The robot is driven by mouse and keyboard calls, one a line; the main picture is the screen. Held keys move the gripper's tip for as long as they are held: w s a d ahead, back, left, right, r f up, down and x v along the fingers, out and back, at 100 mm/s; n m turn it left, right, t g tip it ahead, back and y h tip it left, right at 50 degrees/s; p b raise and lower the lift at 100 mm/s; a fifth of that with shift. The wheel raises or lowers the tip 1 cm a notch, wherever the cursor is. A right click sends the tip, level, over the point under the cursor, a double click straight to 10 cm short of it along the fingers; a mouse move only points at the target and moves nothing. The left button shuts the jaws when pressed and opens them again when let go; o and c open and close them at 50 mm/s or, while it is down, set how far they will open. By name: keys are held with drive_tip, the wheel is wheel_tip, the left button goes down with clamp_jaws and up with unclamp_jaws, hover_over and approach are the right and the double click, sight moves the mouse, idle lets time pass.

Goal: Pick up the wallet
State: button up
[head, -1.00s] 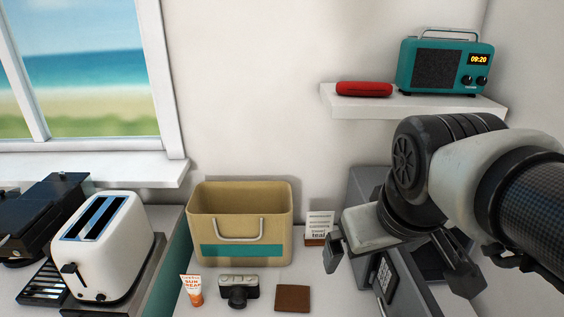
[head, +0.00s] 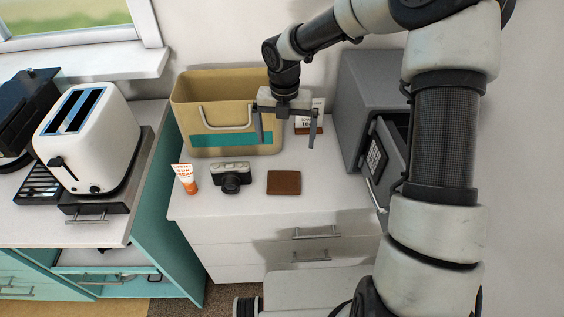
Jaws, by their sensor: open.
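The wallet (head: 284,182) is a flat brown rectangle lying on the white countertop, to the right of the camera. My gripper (head: 286,143) is open, pointing down, with its two fingers spread apart. It hangs in front of the right part of the beige basket and appears just above the wallet in the picture. Nothing shows between the fingers but the basket and counter behind. The wallet is in full view.
A camera (head: 231,177) and a sunscreen tube (head: 187,180) stand left of the wallet. The beige basket (head: 190,117) is behind. A grey safe (head: 366,95) with its door (head: 392,160) open stands right. A small card (head: 317,104) is behind my gripper.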

wheel_tip(320, 180, down, 2)
drive_tip(key=a+n, duration=0.1)
hover_over(284, 181)
drive_tip(key=f, duration=1.1)
drive_tip(key=shift+a+f, duration=0.3)
drive_tip(key=shift+d+f+p, duration=0.15)
drive_tip(key=shift+f+p, duration=0.05)
drive_tip(key=shift+f, duration=1.2)
drive_tip(key=shift+d+f+p, duration=0.1)
drive_tip(key=shift+f+p, duration=0.1)
drive_tip(key=shift+f, duration=1.15)
drive_tip(key=c, duration=1)
